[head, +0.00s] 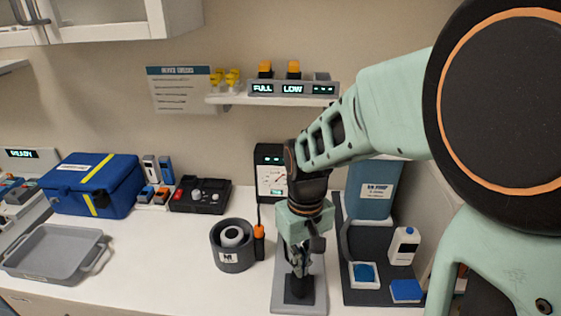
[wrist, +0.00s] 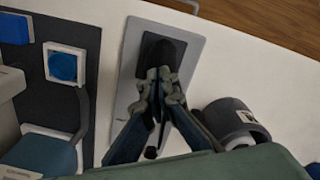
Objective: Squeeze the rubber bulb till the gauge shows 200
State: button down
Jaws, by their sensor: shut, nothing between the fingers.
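I cannot tell whether the fingertips touch the bulb.
A grey round holder (head: 233,261) and an orange-topped piece (head: 259,242) stand close left of the plate. A dark tray (head: 372,297) with a blue tank (head: 370,190) and a white bottle (head: 404,245) is close right. A grey tray (head: 52,252) lies far left.

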dwell(0.4)
jog(key=shift+f+b, duration=0.9)
jog(key=shift+f, duration=0.25)
jog(key=shift+r+p, duration=1)
jog(key=shift+r, duration=0.15)
notch_tip(320, 180, up, 6)
jog(key=p, duration=0.5)
jog(key=shift+r, duration=0.1)
